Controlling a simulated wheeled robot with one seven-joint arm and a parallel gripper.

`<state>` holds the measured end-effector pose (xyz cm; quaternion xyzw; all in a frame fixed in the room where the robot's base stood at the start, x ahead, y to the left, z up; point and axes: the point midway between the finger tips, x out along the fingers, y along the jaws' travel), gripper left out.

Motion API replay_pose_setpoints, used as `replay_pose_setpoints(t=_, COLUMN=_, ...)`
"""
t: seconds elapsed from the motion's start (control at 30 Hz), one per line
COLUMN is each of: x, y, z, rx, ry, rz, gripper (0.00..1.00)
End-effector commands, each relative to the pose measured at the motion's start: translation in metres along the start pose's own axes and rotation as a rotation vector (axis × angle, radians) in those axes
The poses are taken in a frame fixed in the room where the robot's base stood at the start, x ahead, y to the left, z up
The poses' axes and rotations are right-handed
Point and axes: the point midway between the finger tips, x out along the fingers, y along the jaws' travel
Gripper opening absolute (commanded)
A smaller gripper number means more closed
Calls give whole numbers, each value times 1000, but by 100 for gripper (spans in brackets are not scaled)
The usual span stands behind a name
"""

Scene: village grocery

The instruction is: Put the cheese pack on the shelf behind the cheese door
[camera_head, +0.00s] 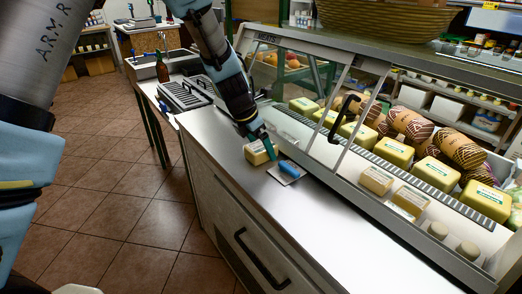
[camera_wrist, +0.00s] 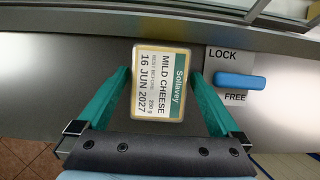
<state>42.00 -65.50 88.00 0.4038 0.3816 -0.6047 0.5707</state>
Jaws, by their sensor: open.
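The cheese pack (camera_head: 257,153) is a small yellow block on the steel counter in front of the display case. In the wrist view its label (camera_wrist: 163,85) reads "Sollavey MILD CHEESE". My gripper (camera_head: 262,143) is above it, fingers apart; in the wrist view the green fingertips (camera_wrist: 160,76) lie on either side of the pack, with small gaps showing. A framed glass door (camera_head: 331,130) with a black handle (camera_head: 350,103) fronts the case; I cannot tell how far it is open. Behind the glass, the shelf holds yellow packs (camera_head: 394,152).
A blue latch (camera_head: 290,168) is on the counter just right of the pack; its plate reads LOCK and FREE in the wrist view (camera_wrist: 240,82). Several wrapped sausages (camera_head: 412,125) and pale packs (camera_head: 376,180) fill the case's right part. The counter's front right is clear.

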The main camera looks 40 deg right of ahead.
Motion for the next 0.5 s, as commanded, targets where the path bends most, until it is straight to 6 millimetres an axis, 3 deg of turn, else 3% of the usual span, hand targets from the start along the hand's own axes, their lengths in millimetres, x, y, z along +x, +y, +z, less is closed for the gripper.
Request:
replay_pose_setpoints(t=0.17, x=0, y=0, z=0, rx=0, ry=0, rz=0, gripper=98)
replay_pose_setpoints(t=0.5, x=0, y=0, z=0, rx=0, ry=0, rz=1, gripper=60)
